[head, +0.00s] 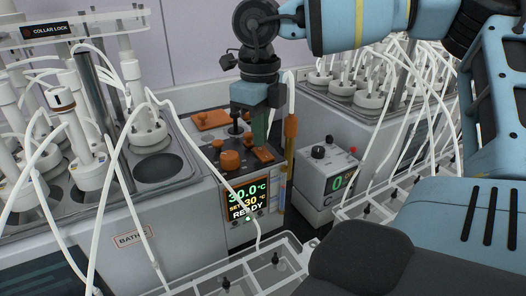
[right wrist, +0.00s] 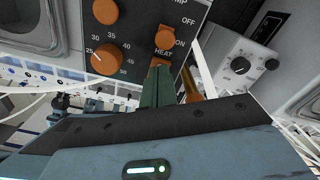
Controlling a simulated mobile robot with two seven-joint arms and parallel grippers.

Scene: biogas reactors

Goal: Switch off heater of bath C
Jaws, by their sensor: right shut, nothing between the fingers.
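The bath's control panel (head: 195,132) is dark, with orange knobs and switches, and stands in the middle of the head view. My right gripper (head: 261,143) is shut and empty, pointing down at the panel's right side, close to an orange switch (head: 264,155). In the right wrist view, the green fingers (right wrist: 155,85) are just below the HEAT label (right wrist: 163,52) and partly hide the orange part there. An orange switch (right wrist: 166,38) sits above that label, beside the OFF and ON marks. The display (head: 247,199) reads 30.0 °C, set 30 °C, READY. The BATH label's letter (head: 132,238) is unclear. My left gripper is not in view.
A grey box with a black knob and green digit (head: 338,182) stands right of the panel. An amber tube (head: 290,140) rises beside my gripper. White tubes hang around the panel, and reactors stand on both sides. A white tray (head: 225,271) is in front.

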